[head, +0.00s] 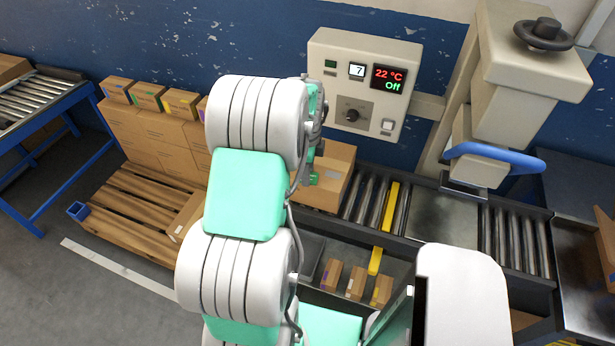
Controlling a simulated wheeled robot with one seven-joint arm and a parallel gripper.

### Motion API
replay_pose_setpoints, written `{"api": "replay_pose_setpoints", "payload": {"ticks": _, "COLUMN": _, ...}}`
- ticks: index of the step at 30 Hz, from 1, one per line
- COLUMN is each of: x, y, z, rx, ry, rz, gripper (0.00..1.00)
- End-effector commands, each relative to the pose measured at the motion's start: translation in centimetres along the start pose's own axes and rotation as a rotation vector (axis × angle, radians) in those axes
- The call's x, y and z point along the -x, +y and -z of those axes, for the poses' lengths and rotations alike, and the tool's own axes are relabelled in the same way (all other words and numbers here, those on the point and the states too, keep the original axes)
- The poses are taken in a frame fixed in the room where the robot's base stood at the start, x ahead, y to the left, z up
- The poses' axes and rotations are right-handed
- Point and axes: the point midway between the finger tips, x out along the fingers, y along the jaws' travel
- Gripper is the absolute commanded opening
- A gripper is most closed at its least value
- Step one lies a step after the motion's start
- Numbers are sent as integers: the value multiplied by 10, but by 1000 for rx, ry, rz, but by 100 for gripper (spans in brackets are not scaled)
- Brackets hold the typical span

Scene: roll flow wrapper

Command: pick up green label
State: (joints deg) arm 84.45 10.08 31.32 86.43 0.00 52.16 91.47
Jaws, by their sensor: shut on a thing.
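My gripper (318,152) is at the far end of my arm, over the near side of an open cardboard box (337,168) on the roller conveyor. My arm hides much of it. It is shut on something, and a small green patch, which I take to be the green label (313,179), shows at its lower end. The held thing's full shape is hidden. Another green-marked carton (147,97) stands at the back left among cartons with purple and yellow marks, apart from my gripper.
Small cartons (356,282) stand in a tray below the conveyor (365,200). A control box (362,85) reading "7", "22 °C" and "Off" is behind my gripper. A press head with a blue handle (495,155) stands right. A wooden pallet (130,215) lies left.

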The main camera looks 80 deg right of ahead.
Motion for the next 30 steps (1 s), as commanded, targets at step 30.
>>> {"api": "replay_pose_setpoints", "payload": {"ticks": 30, "x": 115, "y": 92, "z": -59, "rx": 5, "ry": -1, "rz": 5, "gripper": 0}}
